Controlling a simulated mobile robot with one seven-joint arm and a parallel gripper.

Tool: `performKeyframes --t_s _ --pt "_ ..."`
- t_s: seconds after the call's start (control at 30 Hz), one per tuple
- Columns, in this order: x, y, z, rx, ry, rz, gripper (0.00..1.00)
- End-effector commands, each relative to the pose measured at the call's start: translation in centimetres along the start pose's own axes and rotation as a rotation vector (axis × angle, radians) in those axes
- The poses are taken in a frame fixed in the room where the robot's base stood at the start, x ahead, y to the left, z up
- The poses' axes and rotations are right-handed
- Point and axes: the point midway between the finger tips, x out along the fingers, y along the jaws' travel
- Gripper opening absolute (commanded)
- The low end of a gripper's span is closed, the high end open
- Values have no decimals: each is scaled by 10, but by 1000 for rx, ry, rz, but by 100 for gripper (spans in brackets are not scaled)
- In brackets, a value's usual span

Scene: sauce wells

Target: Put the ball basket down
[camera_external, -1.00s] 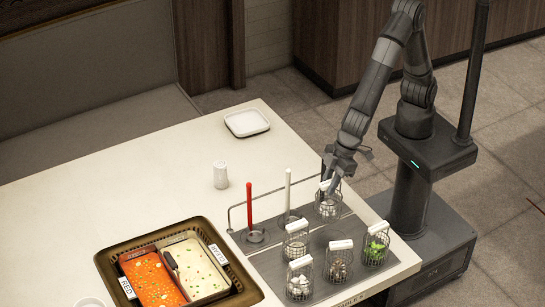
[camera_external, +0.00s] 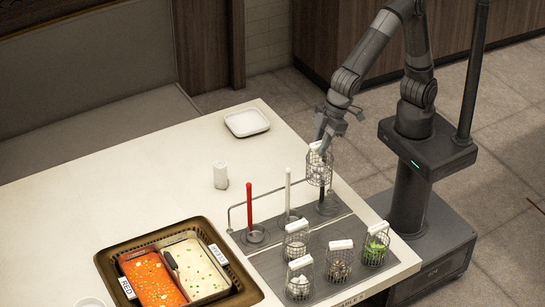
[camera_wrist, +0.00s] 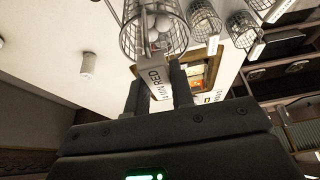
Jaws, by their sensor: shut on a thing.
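My gripper (camera_external: 321,139) is shut on the white handle block of a wire basket (camera_external: 319,170). The basket hangs above the grey rack board (camera_external: 262,265) at its far right corner, clear of it. In the wrist view, my fingers (camera_wrist: 158,84) grip the pale block, which carries lettering that seems to read "IN RED". The held wire basket (camera_wrist: 152,30) contains several pale round balls. A dark post with a round base (camera_external: 327,207) stands on the board below the held basket.
Several wire baskets with white handles stand on the board, one with green contents (camera_external: 376,246). A red post (camera_external: 249,205) and white post (camera_external: 288,190) stand behind. A brown tray (camera_external: 112,258) holds red and white sauce wells. A white dish (camera_external: 247,123) and shaker (camera_external: 220,175) stand farther back.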

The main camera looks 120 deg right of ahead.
Motion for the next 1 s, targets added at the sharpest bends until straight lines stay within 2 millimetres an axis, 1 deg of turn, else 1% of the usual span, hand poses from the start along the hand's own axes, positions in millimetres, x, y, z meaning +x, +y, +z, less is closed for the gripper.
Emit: performKeyframes --t_s 0.03,0.2,0.53,0.87,1.0 --pt "-10 0 -5 0 5 -1 0" --pt "-32 0 -14 0 4 -1 0" --pt "-54 0 -23 0 3 -1 0" --pt "-53 25 -25 36 2 17 0" --pt "-52 45 -26 67 3 32 0"
